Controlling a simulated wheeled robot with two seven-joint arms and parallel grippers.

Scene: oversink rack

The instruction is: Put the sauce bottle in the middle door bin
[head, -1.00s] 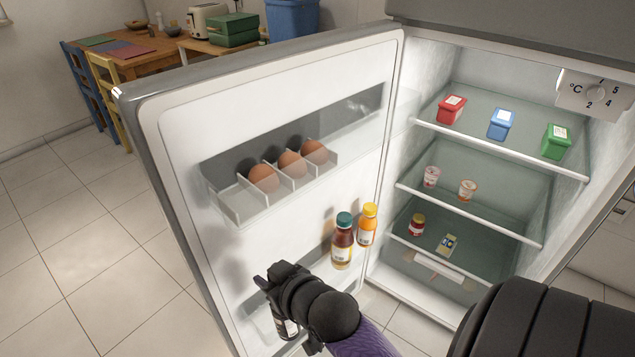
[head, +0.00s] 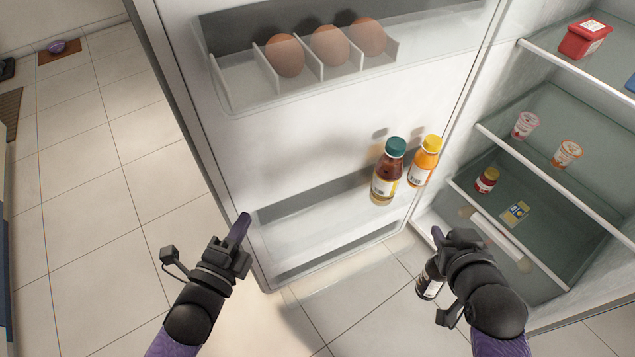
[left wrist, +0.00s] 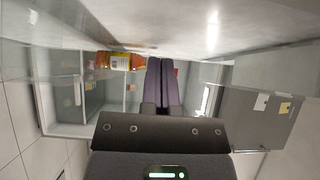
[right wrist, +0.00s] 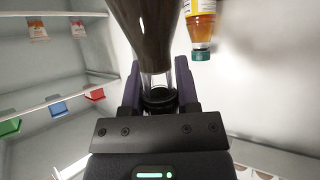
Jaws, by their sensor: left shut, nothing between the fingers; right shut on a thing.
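The sauce bottle (head: 429,281), dark with a pale label, is held by my right gripper (head: 440,240) in front of the door's right edge. In the right wrist view the shut fingers (right wrist: 158,95) grip the narrow neck of the dark bottle (right wrist: 141,25). The gripper hides part of it in the head view. The middle door bin (head: 310,205) is clear on its left; a teal-capped bottle (head: 387,175) and a yellow-capped bottle (head: 425,160) stand at its right end. My left gripper (head: 241,230) is shut and empty beside the bin's left end.
An upper door bin (head: 235,90) holds three eggs in a divided tray. Another bin edge (head: 345,248) shows lower on the door. The open fridge on the right has shelves with tubs, a jar (head: 486,180) and a small packet (head: 515,213).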

